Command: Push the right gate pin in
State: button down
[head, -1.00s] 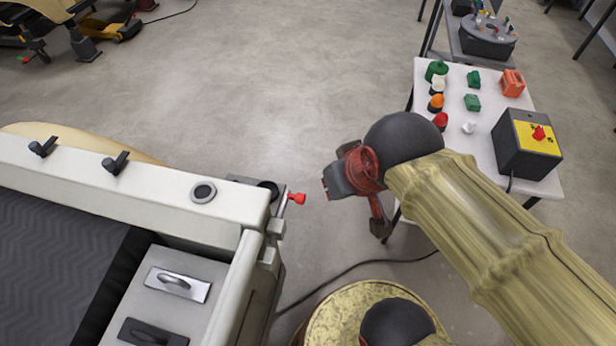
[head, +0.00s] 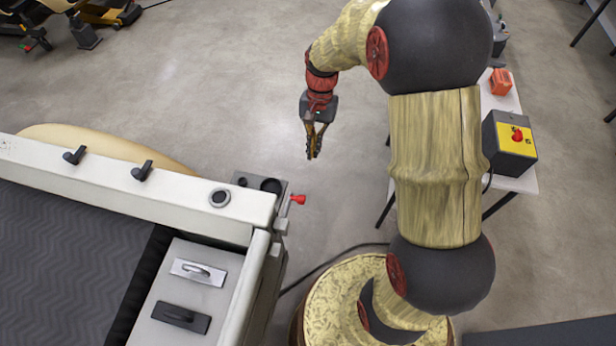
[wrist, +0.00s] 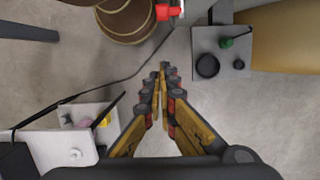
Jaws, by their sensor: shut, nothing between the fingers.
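A red-ended pin (head: 297,199) sticks out at the right end of the white machine rail, beside a grey bracket plate (head: 248,180) with a dark round hole. Red parts, likely the same pin (wrist: 168,12), show at the top edge of the wrist view. My gripper (head: 313,155) is shut and empty, pointing down beyond the pin and slightly right of it in the head view, apart from it. Its fingertips (wrist: 161,72) meet in the wrist view, left of the plate. A green knob (wrist: 226,43) stands on that plate; I cannot make it out in the head view.
The white machine rail (head: 120,172) and dark belt (head: 60,245) fill the lower left. A tan rounded body (head: 110,143) lies behind the rail. A white table with a yellow-topped box (head: 510,145) stands at right. A cable crosses the floor. Open floor surrounds my gripper.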

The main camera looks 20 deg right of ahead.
aim_at(303, 203)
jog(key=shift+f, duration=0.25)
jog(key=s+a+f, duration=0.4)
jog(key=s+f, duration=0.1)
jog(key=f, duration=0.4)
jog(key=shift+p, duration=0.35)
dwell(0.3)
jog(key=s+a, duration=0.1)
jog(key=s, duration=0.1)
jog(key=s+a, duration=0.2)
jog(key=shift+s+a+p, duration=0.2)
jog(key=shift+s+p, duration=0.15)
jog(key=shift+p, duration=0.05)
